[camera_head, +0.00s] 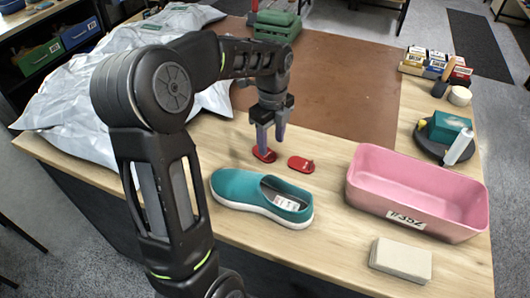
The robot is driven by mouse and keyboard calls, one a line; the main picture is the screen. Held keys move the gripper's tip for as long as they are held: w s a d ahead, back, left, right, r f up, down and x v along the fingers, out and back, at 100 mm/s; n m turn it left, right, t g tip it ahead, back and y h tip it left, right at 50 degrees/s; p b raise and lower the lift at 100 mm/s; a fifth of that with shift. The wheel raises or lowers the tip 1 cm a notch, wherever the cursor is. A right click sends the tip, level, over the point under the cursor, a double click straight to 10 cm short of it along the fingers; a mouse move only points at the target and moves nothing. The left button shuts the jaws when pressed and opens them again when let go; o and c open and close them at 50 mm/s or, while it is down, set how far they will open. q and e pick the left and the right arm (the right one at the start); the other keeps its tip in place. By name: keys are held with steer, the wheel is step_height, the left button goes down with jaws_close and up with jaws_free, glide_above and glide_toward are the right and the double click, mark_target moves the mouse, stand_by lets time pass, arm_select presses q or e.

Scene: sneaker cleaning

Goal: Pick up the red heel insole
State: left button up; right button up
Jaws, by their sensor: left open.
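Two small red heel insoles lie on the wooden table behind the teal shoe: the left red heel insole (264,155) and the right red heel insole (301,164). My left gripper (271,146) points down at the left insole, with its fingers apart and partly in front of it. I cannot tell whether the fingertips touch it. The gripper is open, and nothing shows held in it. The right insole lies clear to the right of the fingers. The teal slip-on shoe (245,194) lies nearer, below the gripper. My right gripper is not in view.
Grey plastic bags (75,110) cover the left. A brown mat (340,85) lies behind. Small boxes (435,65) and a dark tray (430,150) stand far right.

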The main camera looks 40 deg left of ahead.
mark_target(271, 150)
arm_select(q)
steer(key=shift+f+p, duration=0.4)
steer(key=shift+f, duration=1.6)
jaws_close()
